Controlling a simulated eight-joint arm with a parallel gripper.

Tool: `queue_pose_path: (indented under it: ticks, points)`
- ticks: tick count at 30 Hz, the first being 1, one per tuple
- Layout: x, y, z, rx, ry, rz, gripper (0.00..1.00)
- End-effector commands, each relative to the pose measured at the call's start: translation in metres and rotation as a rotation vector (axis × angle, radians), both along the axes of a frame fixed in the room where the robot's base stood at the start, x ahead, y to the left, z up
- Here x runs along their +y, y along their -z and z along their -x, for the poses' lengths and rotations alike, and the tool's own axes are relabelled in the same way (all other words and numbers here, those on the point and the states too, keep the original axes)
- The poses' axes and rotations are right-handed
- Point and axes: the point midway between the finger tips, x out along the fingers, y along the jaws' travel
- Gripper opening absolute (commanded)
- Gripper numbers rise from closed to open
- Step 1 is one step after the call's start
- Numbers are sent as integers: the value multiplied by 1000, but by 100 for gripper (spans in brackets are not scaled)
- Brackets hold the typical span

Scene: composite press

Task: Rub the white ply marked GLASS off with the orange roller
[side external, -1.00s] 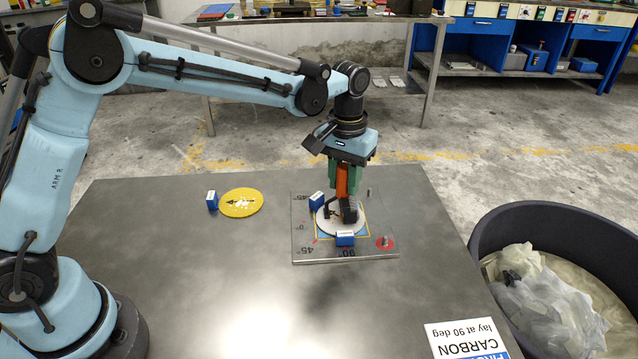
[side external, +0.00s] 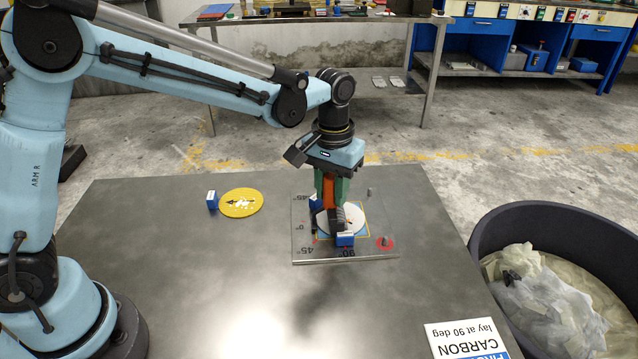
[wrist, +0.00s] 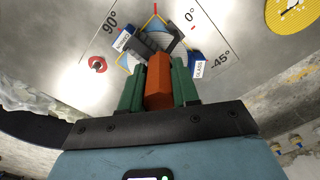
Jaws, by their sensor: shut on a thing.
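My gripper (side external: 332,190) is shut on the orange handle of the roller (side external: 329,194). In the wrist view the orange handle (wrist: 159,82) sits between the green fingers, with the dark ribbed roller head beyond it. The roller head is over the left part of the white round ply (side external: 352,217); I cannot tell whether it presses on it. The ply lies on the marked metal plate (side external: 300,250). A blue block labelled GLASS (wrist: 199,66) stands beside the ply. Another blue block (side external: 345,239) stands at the ply's near edge. The roller partly hides the ply.
A yellow disc (side external: 242,203) with a black arrow lies left of the plate, with a blue block (side external: 212,200) beside it. A dark bin (side external: 560,230) stands to the right. A CARBON card (side external: 466,340) lies at the front right.

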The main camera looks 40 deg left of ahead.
Motion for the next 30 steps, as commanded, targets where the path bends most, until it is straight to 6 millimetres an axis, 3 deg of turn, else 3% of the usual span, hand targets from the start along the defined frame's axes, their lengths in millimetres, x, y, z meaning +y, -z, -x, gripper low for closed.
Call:
queue_pose_path:
  ticks: [30]
  points:
    - [0,1,-39,2,1,0,0]
